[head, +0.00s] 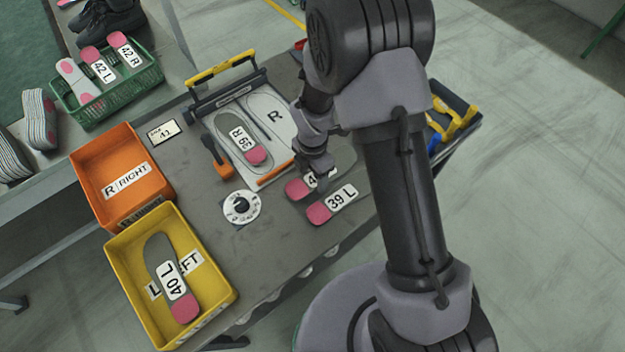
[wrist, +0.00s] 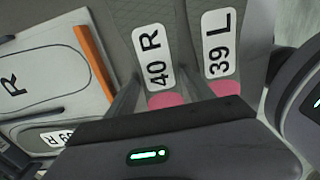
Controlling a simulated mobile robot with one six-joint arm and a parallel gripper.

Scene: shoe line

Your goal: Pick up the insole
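An insole labelled 40 R (head: 297,189) lies on the grey table, grey with a pink heel and partly hidden by my gripper. An insole labelled 39 L (head: 319,213) lies right beside it, nearer the table's front edge. In the wrist view the 40 R insole (wrist: 166,100) is in the middle and the 39 L insole (wrist: 225,88) is to its right. My gripper (head: 323,175) is pointing down at the 40 R insole. In the wrist view its fingers (wrist: 163,82) stand apart, one on each side of that insole. Contact with it cannot be told.
A sizing board (head: 277,117) holds an insole labelled 39 R (head: 245,143). A yellow bin (head: 225,293) holds an insole labelled 40 L (head: 172,270). An orange bin (head: 105,160) looks empty. A green basket (head: 145,80) holds more insoles. A dial (head: 241,207) sits on the table.

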